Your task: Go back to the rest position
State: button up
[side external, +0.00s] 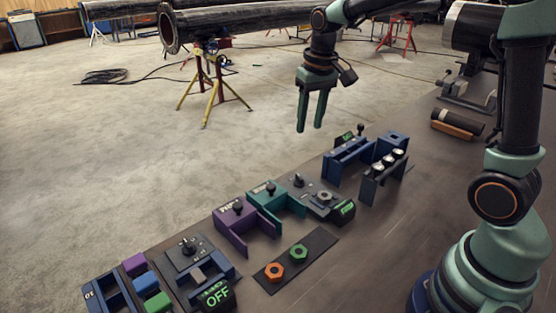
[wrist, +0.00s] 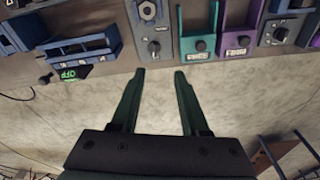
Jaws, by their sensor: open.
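My gripper (side external: 311,112) hangs in the air with its green fingers pointing down, above and beyond the far edge of the bench. In the wrist view my gripper (wrist: 160,73) is open. Its two fingers stand apart with only floor between them, so it holds nothing. My arm reaches in from the right side of the side view.
The bench (side external: 345,240) carries a purple bracket (side external: 233,222), a teal bracket (side external: 273,203), a blue frame (side external: 348,157), an orange nut (side external: 274,271), a green nut (side external: 299,252) and a sign reading OFF (side external: 217,295). A flanged pipe (side external: 235,19) lies on a yellow stand (side external: 207,88) behind.

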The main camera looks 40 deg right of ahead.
jog(key=s+a+r+n+t, duration=0.1)
jog(key=s+a+r+t, duration=0.1)
jog(key=s, duration=0.5)
jog(key=s+a+r+n+t, duration=0.2)
jog(key=s, duration=0.5)
jog(key=m+g, duration=0.4)
jog(key=g, duration=0.1)
send_over(300, 176)
notch_tip(300, 176, down, 10)
jog(key=f, duration=0.1)
notch_tip(300, 176, down, 11)
jog(key=shift+f, duration=0.1)
grip_shut()
